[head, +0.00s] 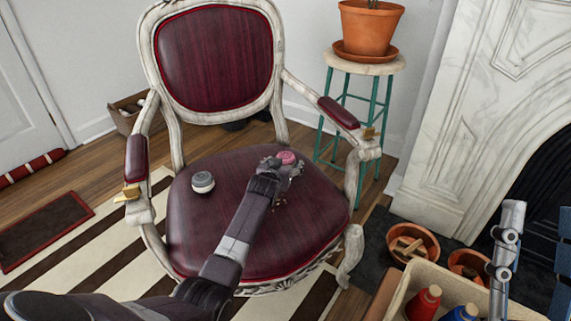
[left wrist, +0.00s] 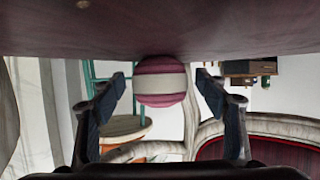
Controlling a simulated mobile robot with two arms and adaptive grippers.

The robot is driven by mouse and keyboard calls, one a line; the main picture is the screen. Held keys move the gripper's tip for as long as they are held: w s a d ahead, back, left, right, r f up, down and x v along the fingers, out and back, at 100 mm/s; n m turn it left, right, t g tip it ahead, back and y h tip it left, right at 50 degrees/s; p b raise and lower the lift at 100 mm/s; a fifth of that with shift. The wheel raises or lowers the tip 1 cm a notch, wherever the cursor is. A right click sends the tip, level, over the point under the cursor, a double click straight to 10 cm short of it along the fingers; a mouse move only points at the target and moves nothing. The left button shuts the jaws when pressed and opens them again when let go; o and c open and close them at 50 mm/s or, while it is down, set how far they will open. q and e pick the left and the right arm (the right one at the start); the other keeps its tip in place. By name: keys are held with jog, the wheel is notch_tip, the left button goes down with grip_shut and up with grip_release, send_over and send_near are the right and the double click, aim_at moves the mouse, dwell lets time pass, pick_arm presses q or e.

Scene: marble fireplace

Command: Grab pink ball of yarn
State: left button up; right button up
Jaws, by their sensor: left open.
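The pink ball of yarn (head: 287,157), with a pale band around its middle, rests on the dark red seat of the armchair (head: 190,240). My left gripper (head: 281,166) reaches over the seat to the ball and partly hides it in the head view. In the left wrist view, which looks upside down, the ball (left wrist: 160,94) sits between the two open fingers, with a gap visible on each side. The fingers are not closed on it.
A grey and white ball (head: 203,182) lies on the seat left of my left arm. The armrests (head: 339,112) flank the seat. A green stool (head: 365,68) with a potted plant (head: 369,27) stands behind right. A crate with red and blue spools (head: 424,302) is at the lower right.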

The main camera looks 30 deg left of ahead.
pick_arm(q)
jog(key=c, duration=1.2)
jog(key=shift+c, duration=0.2)
jog(key=shift+r, duration=0.2)
